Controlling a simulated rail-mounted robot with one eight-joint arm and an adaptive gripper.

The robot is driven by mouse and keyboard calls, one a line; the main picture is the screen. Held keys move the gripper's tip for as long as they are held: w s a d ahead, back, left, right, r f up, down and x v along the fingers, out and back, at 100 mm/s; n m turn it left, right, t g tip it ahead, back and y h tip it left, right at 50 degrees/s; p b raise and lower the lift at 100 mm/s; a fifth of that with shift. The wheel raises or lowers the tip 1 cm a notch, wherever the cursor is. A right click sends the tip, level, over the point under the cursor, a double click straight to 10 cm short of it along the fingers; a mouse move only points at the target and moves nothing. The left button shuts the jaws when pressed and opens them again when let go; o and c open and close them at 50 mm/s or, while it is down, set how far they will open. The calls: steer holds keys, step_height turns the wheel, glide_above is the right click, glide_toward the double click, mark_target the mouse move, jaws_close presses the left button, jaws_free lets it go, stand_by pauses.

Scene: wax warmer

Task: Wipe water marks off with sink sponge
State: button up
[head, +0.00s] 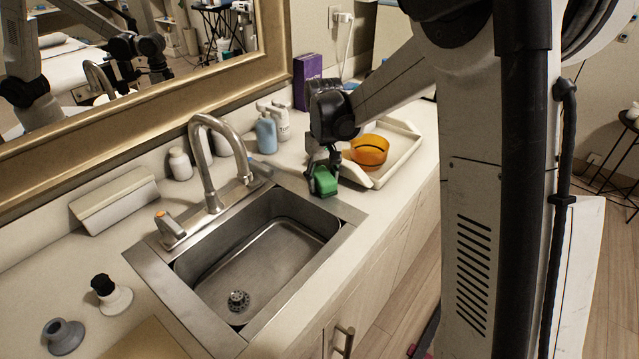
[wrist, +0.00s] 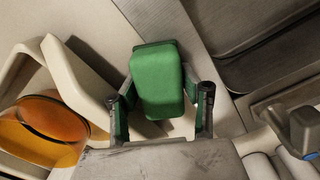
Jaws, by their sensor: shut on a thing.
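A green sponge (head: 325,181) is held in my gripper (head: 322,168) near the right end of the sink (head: 262,255). In the wrist view the green sponge (wrist: 158,78) sits between the two fingers of my gripper (wrist: 162,108), which are shut on its sides. The sponge is over or on the sink's right rim; I cannot tell if it touches. The steel basin is empty, with a drain at its front. No clear water marks can be made out.
A curved faucet (head: 208,150) stands behind the basin. Bottles (head: 266,132) stand at the back. A cream tray (head: 395,165) with an orange bowl (head: 369,151) lies right of the sponge. A white holder (head: 115,199) and two small stoppers are at left.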

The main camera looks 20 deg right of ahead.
mark_target(339, 197)
stand_by(0.3)
steer(key=shift+s+d, duration=0.8)
steer(key=shift+s, duration=0.35)
steer(key=shift+s+d, duration=0.75)
steer(key=shift+s, duration=0.35)
steer(key=s+a, duration=0.4)
steer(key=a, duration=0.2)
steer(key=shift+b, duration=0.4)
steer(key=shift+r, duration=0.1)
step_height(339, 197, up, 7)
steer(key=p, duration=0.4)
steer(key=shift+s, duration=0.1)
